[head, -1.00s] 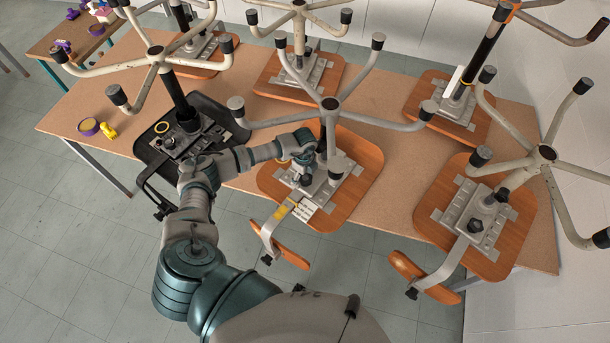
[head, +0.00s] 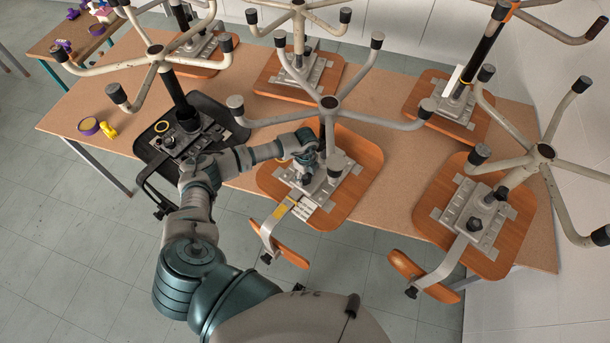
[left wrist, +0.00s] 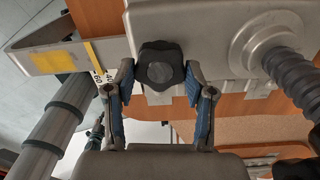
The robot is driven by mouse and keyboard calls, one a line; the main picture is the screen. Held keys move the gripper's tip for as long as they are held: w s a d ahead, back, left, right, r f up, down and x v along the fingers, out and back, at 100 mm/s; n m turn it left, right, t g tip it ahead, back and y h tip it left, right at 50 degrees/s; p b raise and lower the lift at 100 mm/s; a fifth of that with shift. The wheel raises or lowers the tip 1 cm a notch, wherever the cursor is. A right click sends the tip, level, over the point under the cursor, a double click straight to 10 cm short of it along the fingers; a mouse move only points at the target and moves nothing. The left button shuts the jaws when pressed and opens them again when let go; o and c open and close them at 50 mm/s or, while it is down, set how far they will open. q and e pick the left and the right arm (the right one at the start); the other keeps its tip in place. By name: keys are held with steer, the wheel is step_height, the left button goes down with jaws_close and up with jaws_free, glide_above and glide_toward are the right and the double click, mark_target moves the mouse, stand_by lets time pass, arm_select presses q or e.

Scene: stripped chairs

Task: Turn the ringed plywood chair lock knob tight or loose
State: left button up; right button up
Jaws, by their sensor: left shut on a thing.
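A plywood chair seat (head: 360,165) lies upside down mid-table, its legs spread above a metal mechanism plate (head: 335,187). My left gripper (head: 307,174) reaches the near-left part of that plate. In the left wrist view, a dark lobed lock knob (left wrist: 160,66) with a grey centre sits at the plate's edge. My left gripper (left wrist: 161,84) is shut on this knob, a blue-padded finger on each side. The knob is hidden by the gripper in the head view. A metal back bar with yellow tape (left wrist: 50,60) runs beside it. My right gripper is not in view.
Other upturned chairs stand around, including a black one (head: 152,148) on the left and a plywood one (head: 515,232) on the right. An orange band (head: 503,12) marks the back-right chair's column. A tape roll (head: 88,126) lies on the table. The chair's column (left wrist: 292,75) rises close by.

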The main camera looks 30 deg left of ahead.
arm_select(q)
steer(key=shift+m, duration=0.5)
steer(key=m+b, duration=0.1)
steer(key=m, duration=0.2)
steer(key=m+b, duration=0.1)
steer(key=m, duration=0.3)
steer(key=shift+a+b, duration=0.1)
steer(key=shift+b, duration=0.2)
steer(key=shift+r+m, duration=0.1)
steer(key=shift+m, duration=0.8)
steer(key=shift+b, duration=0.3)
steer(key=shift+a, duration=0.1)
steer(key=o, duration=1.1)
steer(key=shift+o, duration=0.3)
